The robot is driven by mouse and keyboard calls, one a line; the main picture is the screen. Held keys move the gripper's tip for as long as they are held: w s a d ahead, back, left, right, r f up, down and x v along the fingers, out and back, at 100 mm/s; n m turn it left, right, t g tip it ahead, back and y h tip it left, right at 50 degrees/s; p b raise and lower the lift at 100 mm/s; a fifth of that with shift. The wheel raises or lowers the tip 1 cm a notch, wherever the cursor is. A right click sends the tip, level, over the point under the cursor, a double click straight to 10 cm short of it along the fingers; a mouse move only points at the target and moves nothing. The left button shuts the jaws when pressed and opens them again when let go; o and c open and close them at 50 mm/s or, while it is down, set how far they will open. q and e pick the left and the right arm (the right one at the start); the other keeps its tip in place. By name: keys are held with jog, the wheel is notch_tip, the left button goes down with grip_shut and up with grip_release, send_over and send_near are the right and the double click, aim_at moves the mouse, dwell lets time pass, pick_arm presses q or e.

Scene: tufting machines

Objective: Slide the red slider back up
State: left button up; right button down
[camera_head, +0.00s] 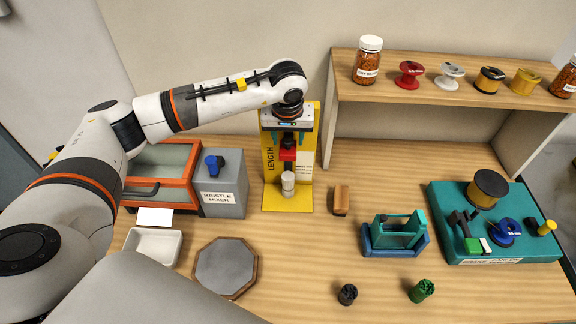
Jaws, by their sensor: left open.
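The yellow length stand (304,180) stands upright at the back middle of the table, with the word LENGTH on its face. The red slider (288,154) sits about halfway up the stand, in front of its dark track. A small pale cylinder (288,184) stands below it on the stand's yellow foot. My left arm reaches in from the left, and my left gripper (290,138) hangs down in front of the stand's upper part, right at the slider. The gripper is open. The fingertips are small and dark here, so I cannot tell whether they touch the slider. My right gripper is not in view.
The grey bristle mixer (222,190) stands close left of the stand. A shelf (440,95) with jars and spools rises at the back right. A teal machine base (540,245) is at right.

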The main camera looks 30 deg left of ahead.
pick_arm(q)
jog(key=shift+r+p, duration=1.2)
jog(key=shift+r, duration=1.85)
jog(key=shift+f, duration=0.1)
